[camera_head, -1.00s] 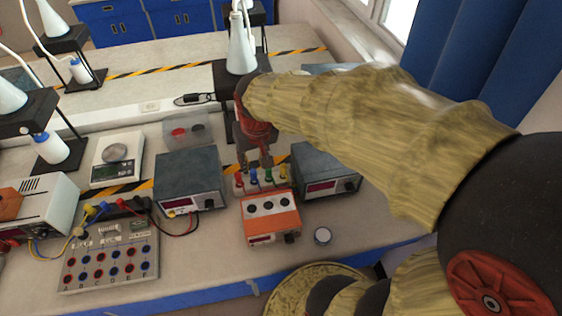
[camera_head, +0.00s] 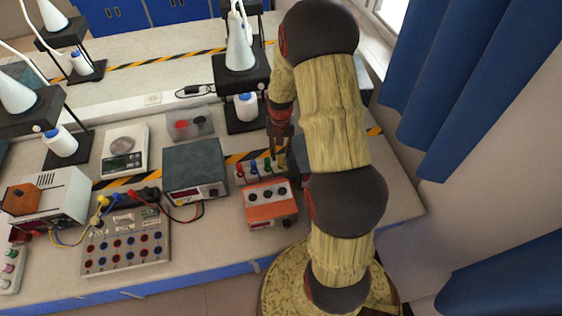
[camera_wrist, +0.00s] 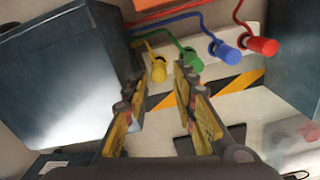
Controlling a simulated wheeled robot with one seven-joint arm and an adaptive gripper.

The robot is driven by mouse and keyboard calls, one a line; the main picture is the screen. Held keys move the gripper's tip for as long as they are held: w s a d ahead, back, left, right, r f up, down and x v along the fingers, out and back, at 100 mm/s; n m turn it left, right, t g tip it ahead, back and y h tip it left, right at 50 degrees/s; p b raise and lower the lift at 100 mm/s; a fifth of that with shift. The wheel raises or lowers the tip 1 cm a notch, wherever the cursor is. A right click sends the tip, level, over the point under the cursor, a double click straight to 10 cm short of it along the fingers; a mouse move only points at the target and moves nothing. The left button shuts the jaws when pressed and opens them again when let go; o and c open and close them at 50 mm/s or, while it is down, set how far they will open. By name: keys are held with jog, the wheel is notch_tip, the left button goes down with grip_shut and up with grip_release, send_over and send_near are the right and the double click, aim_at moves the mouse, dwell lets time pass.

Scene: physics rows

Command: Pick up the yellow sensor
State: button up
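The yellow sensor (camera_wrist: 158,69) is a small yellow plug with a cable, at the end of a row on a white strip. It shows in the wrist view just beyond and between my fingertips. In the head view it is at the right end of the row, close below my gripper (camera_head: 279,148) and partly hidden. In the wrist view my gripper (camera_wrist: 157,82) is open, with nothing between its fingers. Beside the yellow sensor stand a green sensor (camera_wrist: 192,62), a blue sensor (camera_wrist: 222,49) and a red sensor (camera_wrist: 261,46), also cabled.
An orange-faced box (camera_head: 268,207) stands in front of the row. A grey meter (camera_head: 194,168) stands on the left, and another dark box close on the right is mostly hidden by my arm. A terminal board (camera_head: 126,243) and a scale (camera_head: 124,150) are farther left.

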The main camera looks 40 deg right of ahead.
aim_at(281, 156)
jog(key=f, duration=0.5)
jog(key=shift+w+d+f, duration=0.15)
jog(key=shift+w+d, duration=0.05)
jog(key=shift+d, duration=0.05)
jog(key=c, duration=0.3)
jog(key=c, duration=0.4)
grip_shut()
